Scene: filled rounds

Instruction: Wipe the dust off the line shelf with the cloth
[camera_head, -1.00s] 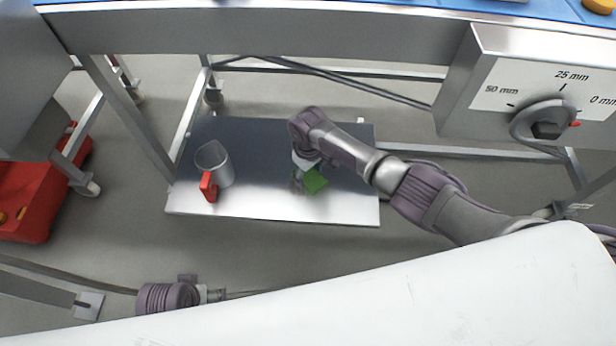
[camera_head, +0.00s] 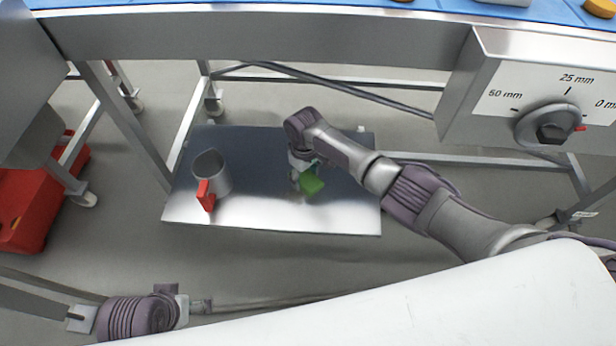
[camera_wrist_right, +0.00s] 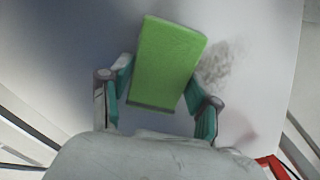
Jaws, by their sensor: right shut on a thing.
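The line shelf (camera_head: 335,218) is a shiny metal plate low under the conveyor. The green cloth (camera_head: 312,183) is over its middle. My right gripper (camera_head: 304,166) reaches down from the right and is shut on the cloth, which also shows between its fingers in the right wrist view (camera_wrist_right: 168,62). I cannot tell whether the cloth touches the shelf. A grey dust smudge (camera_wrist_right: 219,64) lies right beside the cloth in the wrist view. In the head view, part of my left arm shows at lower left, but its gripper does not show.
A metal jug (camera_head: 213,172) with a red handle (camera_head: 205,195) stands on the shelf, left of the cloth. The conveyor frame (camera_head: 260,38) runs above, with a dial box (camera_head: 480,112) at right. A red bin (camera_head: 30,205) is at far left. The shelf's right front is clear.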

